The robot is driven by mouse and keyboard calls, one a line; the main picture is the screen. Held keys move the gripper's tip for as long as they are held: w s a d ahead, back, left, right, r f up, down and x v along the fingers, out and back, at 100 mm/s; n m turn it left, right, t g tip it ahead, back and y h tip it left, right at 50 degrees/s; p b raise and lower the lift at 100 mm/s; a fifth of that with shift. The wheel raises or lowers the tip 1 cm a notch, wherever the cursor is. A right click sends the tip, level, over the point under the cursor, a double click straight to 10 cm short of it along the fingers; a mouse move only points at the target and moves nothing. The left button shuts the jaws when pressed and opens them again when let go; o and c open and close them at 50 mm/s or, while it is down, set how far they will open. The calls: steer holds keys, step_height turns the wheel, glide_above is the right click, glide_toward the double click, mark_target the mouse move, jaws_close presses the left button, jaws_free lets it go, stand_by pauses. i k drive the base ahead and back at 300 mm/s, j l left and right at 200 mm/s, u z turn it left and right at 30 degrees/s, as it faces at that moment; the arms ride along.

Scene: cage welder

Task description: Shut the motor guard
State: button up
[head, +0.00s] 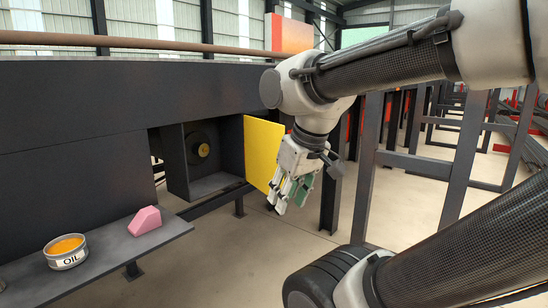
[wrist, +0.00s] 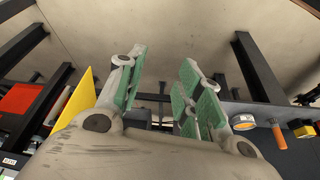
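The motor guard (head: 263,153) is a yellow panel standing open at the right edge of a dark recess (head: 212,182). A dark motor part with a yellow hub (head: 203,150) shows inside the recess. My gripper (head: 286,205) is just right of the guard's outer edge, pointing down; I cannot tell whether it touches the guard. In the wrist view the yellow guard (wrist: 82,98) is left of my gripper (wrist: 163,75). The green-padded fingers are spread apart with nothing between them.
A grey shelf (head: 105,262) at lower left carries an oil tin (head: 66,258) and a pink block (head: 145,220). A dark frame post (head: 331,195) stands behind my gripper, and more dark framing (head: 465,150) is at right. Floor below the guard is clear.

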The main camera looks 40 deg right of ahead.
mark_target(263, 139)
steer(key=k+l, duration=0.15)
steer(key=l, duration=0.25)
steer(key=k+l+u, duration=0.1)
steer(key=l, duration=0.35)
steer(key=k+l+u, duration=0.1)
steer(key=l, duration=0.3)
steer(key=k+l, duration=0.3)
steer(key=k+l+u, duration=0.1)
steer(key=l, duration=0.4)
steer(key=k+l, duration=0.3)
steer(key=k+l+u, duration=0.15)
steer(key=l, duration=0.35)
steer(key=i+l+u, duration=0.1)
steer(key=l, duration=0.2)
steer(key=i+l, duration=0.1)
steer(key=l, duration=0.15)
steer(key=i+l+u, duration=0.1)
steer(key=i, duration=0.45)
steer(key=i+l+u, duration=0.15)
steer(key=i+l, duration=0.15)
steer(key=i, duration=0.2)
steer(key=i+l+u, duration=0.1)
steer(key=i+l, duration=0.2)
steer(key=i, duration=0.25)
steer(key=i+l+u, duration=0.1)
steer(key=i+l, duration=0.25)
steer(key=i, duration=0.15)
steer(key=k+j, duration=0.65)
steer(key=j, duration=0.25)
